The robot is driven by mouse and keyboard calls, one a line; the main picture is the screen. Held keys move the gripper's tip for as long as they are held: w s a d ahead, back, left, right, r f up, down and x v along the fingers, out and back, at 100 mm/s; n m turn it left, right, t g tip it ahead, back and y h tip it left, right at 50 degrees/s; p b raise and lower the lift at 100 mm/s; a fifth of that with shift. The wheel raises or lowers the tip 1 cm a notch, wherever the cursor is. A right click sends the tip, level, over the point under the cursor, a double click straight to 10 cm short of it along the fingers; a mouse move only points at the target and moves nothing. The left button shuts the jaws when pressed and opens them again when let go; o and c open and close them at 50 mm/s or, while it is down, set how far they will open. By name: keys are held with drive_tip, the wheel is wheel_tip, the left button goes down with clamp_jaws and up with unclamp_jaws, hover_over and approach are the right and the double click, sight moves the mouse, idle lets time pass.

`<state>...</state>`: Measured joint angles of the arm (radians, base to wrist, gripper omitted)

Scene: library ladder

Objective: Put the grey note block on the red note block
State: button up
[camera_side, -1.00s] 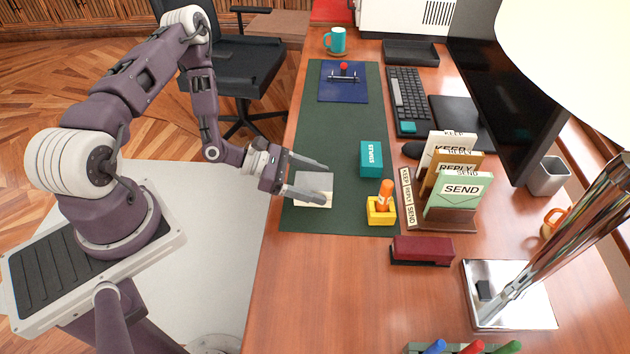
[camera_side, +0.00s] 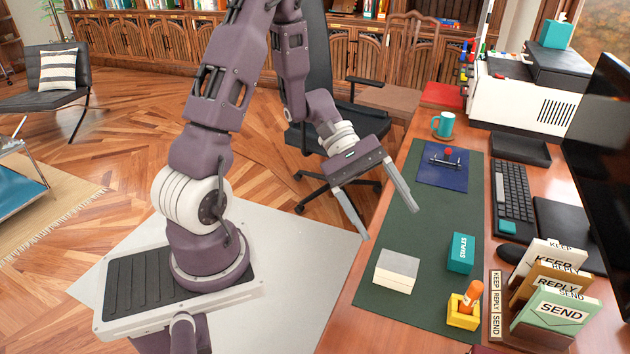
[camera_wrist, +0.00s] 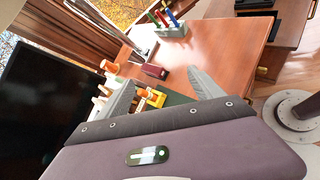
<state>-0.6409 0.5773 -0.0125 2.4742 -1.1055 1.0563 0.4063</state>
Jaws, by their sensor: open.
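A grey block (camera_side: 399,263) with a paler lower front lies on the green desk mat (camera_side: 382,296), near its left edge in the side view. I cannot tell whether it is one block or two stacked. I cannot make out a red note block in either view. My gripper (camera_side: 390,224) is open and empty, above and behind the grey block, apart from it. In the wrist view my gripper (camera_wrist: 162,76) has its fingers spread with nothing between them; the grey block does not show there.
A teal block (camera_side: 461,253) and a yellow holder (camera_side: 463,312) with an orange object stand on the mat. Card holders (camera_side: 553,312) stand to the right. A dark red desk item (camera_wrist: 155,71) shows in the wrist view. The mat's middle is clear.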

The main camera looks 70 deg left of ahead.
drive_tip(key=s+d+r+m+g+y, duration=0.3)
drive_tip(key=s+d+r+m+y, duration=0.2)
drive_tip(key=s+r+m, duration=0.25)
drive_tip(key=s+a+r+m+t+y, duration=0.4)
drive_tip(key=s+r+m+t+y, duration=0.1)
drive_tip(key=s+m+t+y, duration=0.1)
drive_tip(key=shift+s+a+r+m+y, duration=0.2)
drive_tip(key=shift+s+r+m+y, duration=0.1)
drive_tip(key=shift+s+m, duration=0.3)
